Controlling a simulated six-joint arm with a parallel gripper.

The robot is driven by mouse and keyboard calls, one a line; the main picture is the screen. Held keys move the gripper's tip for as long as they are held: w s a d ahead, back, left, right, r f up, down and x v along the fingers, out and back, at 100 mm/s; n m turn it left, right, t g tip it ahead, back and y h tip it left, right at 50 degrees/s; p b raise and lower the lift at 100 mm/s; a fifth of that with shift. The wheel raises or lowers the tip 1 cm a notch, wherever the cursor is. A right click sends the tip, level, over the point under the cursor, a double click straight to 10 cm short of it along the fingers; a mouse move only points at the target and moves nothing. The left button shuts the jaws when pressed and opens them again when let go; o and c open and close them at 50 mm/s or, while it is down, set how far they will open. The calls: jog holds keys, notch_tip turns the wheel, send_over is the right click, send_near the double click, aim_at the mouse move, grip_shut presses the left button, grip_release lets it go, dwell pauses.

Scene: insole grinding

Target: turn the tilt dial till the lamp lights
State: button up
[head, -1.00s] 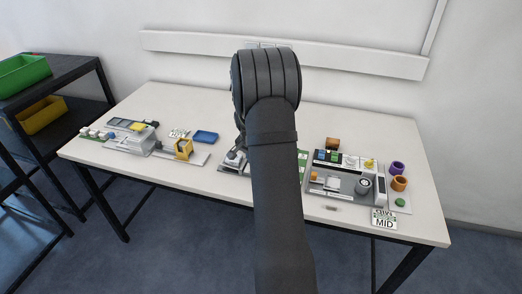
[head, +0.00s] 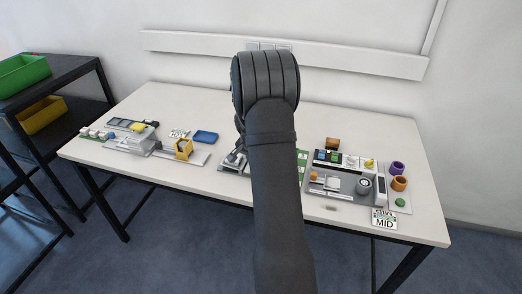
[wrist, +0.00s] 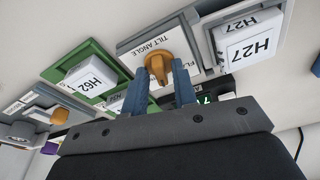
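The tilt dial is an orange knob (wrist: 158,66) on a white plate marked TILT ANGLE (wrist: 135,52). My gripper (wrist: 161,75) points at it in the wrist view, its two blue-grey fingers apart, one on each side of the knob's near end. Whether the fingers touch the knob is hard to tell. A dark panel with small green lit marks (wrist: 207,99) shows beside the right finger, partly hidden; I cannot tell if this is the lamp. In the head view my arm covers the dial and most of the gripper.
White blocks marked H62 (wrist: 90,78) and H27 (wrist: 247,46) stand on either side of the dial. On the table (head: 330,118), a grey station (head: 345,187) is at right and a blue tray (head: 205,136) at left.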

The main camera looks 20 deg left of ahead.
grip_shut()
jog(key=shift+m+h, duration=0.3)
jog(key=shift+m, duration=1.1)
jog(key=shift+o, duration=0.7)
grip_release()
jog(key=shift+w+d+v, duration=0.1)
jog(key=shift+w+v, duration=0.1)
jog(key=shift+v, duration=0.95)
jog(key=shift+w+d+v, duration=0.1)
jog(key=shift+w+v, duration=0.15)
jog(key=shift+v, duration=0.9)
jog(key=shift+w+d+v, duration=0.1)
jog(key=shift+w+v, duration=0.1)
jog(key=shift+v, duration=0.9)
jog(key=shift+r, duration=0.1)
jog(key=x, duration=0.2)
jog(key=s+x, duration=0.1)
jog(key=x, duration=0.4)
jog(key=shift+s+a, duration=0.15)
jog(key=shift+a, duration=0.15)
jog(key=shift+n, duration=0.5)
